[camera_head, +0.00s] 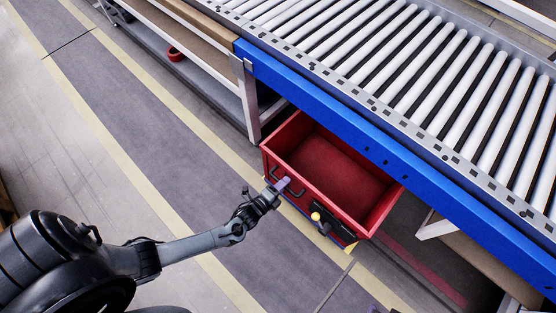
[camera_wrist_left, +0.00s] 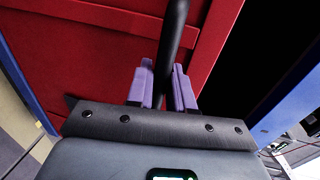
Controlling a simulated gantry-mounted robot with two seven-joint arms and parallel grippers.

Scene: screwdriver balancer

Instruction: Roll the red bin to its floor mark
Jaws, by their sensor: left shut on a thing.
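The red bin (camera_head: 325,160) is an open, empty box partly under the blue edge of the roller conveyor. Its near side carries dark handles and a black fitting with a yellow knob (camera_head: 316,216). My left gripper (camera_head: 283,184) is at the left handle on that side. In the left wrist view, its purple fingers (camera_wrist_left: 163,87) are shut around a black handle bar (camera_wrist_left: 173,45) in front of the red wall. A dark red strip (camera_head: 425,268) lies on the floor right of the bin; I cannot tell if it is the floor mark. Only a small purple bit, possibly my right gripper (camera_head: 377,309), shows at the bottom edge.
The roller conveyor (camera_head: 400,80) with its blue side rail (camera_head: 340,108) runs above and behind the bin. A white leg (camera_head: 250,100) stands close to the bin's left. The grey floor lane (camera_head: 130,115) between yellow lines is clear.

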